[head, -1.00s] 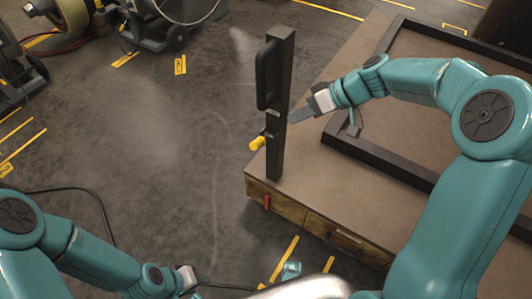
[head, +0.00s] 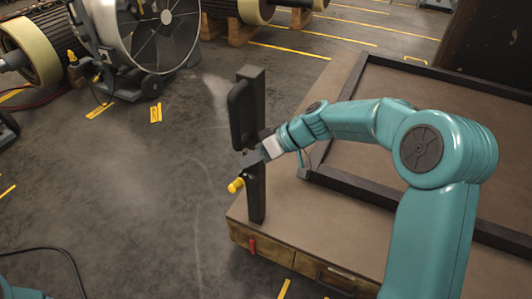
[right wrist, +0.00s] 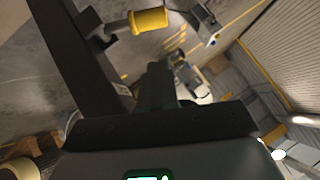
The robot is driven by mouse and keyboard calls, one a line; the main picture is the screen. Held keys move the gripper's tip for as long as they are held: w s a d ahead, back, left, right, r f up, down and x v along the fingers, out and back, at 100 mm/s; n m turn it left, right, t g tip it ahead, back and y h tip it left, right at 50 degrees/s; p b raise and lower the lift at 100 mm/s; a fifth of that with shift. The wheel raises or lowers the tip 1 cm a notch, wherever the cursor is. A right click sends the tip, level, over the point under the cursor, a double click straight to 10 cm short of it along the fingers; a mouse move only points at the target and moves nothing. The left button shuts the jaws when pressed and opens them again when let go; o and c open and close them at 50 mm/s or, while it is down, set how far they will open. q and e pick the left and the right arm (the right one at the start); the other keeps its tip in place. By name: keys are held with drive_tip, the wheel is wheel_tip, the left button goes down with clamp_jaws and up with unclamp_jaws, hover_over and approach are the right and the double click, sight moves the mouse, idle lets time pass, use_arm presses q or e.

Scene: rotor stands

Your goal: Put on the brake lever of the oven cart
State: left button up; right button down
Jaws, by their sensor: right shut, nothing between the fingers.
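The oven cart (head: 350,258) is low, with a brown top, and stands at the right in the head view. A dark upright post (head: 257,205) with a black handle (head: 240,112) rises at its near left corner. A lever with a yellow grip (head: 236,185) sticks out to the left, low on the post; the yellow grip also shows at the top of the right wrist view (right wrist: 150,20). My right gripper (head: 246,160) is shut and empty, in front of the post and just above the lever; whether it touches is unclear. My left gripper is out of view.
A red tab (head: 252,246) sits on the cart's wooden side. A dark raised frame (head: 385,200) lies on the cart top. A large fan-like machine (head: 150,45) and a cream-banded drum (head: 45,55) stand at the back left. Floor left of the cart is clear.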

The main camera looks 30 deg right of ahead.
sight(241, 183)
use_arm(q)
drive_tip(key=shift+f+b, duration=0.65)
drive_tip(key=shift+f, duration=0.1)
use_arm(e)
drive_tip(key=f, duration=0.1)
drive_tip(key=a+f, duration=0.1)
drive_tip(key=f, duration=0.1)
drive_tip(key=a+f, duration=0.1)
drive_tip(key=shift+s+a+f, duration=0.1)
drive_tip(key=shift+s+f, duration=0.05)
drive_tip(key=shift+s, duration=0.25)
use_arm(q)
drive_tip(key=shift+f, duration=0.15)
